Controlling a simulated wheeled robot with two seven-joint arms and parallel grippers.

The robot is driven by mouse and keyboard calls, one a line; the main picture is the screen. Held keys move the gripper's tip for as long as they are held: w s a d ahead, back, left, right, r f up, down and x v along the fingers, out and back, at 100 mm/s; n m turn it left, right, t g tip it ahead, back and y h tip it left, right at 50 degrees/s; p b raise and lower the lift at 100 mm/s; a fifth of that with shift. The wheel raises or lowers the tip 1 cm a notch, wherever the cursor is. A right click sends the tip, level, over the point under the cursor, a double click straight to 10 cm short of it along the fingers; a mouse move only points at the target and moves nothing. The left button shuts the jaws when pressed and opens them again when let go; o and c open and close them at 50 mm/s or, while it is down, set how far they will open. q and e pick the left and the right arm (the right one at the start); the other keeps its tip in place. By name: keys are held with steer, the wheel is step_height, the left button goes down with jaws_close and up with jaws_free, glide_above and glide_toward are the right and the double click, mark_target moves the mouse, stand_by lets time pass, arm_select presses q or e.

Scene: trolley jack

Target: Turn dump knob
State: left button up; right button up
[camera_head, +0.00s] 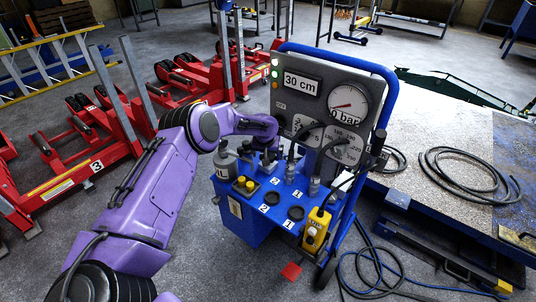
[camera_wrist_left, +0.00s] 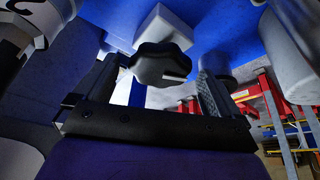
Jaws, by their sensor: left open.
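The dump knob, a black lobed knob (camera_wrist_left: 160,65), shows in the left wrist view in front of a white block (camera_wrist_left: 163,27) on a blue surface. In the head view I cannot make it out; my arm and gripper cover that spot. My left gripper (camera_wrist_left: 155,82) is open, with one finger on each side of the knob; I cannot tell whether either touches it. In the head view my left gripper (camera_head: 266,158) reaches the back left of the blue trolley's top (camera_head: 262,208). My right gripper is in neither view.
The trolley panel (camera_head: 324,108) has a "30 cm" display (camera_head: 302,84) and a round gauge (camera_head: 347,104). Bottles (camera_head: 224,160), black levers (camera_head: 290,165) and a yellow pendant (camera_head: 316,230) crowd the trolley. Red jacks (camera_head: 95,160) stand left. Hoses (camera_head: 470,175) lie right.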

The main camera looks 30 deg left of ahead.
arm_select(q)
steer(key=c, duration=1)
steer(key=shift+c, duration=0.2)
steer(key=m+h+b, duration=0.1)
steer(key=m, duration=0.1)
steer(key=shift+a+f+m, duration=0.1)
steer(key=shift+f+m, duration=0.05)
steer(key=shift+m, duration=0.25)
steer(key=shift+a+m+t+h+b, duration=0.15)
steer(key=shift+m+h+b, duration=0.2)
steer(key=shift+m+b, duration=0.4)
steer(key=shift+m+t+h+b, duration=0.15)
steer(key=shift+m+h+b, duration=0.25)
steer(key=shift+m, duration=0.55)
steer(key=o, duration=1)
steer(key=shift+r, duration=0.2)
steer(key=shift+o, duration=0.2)
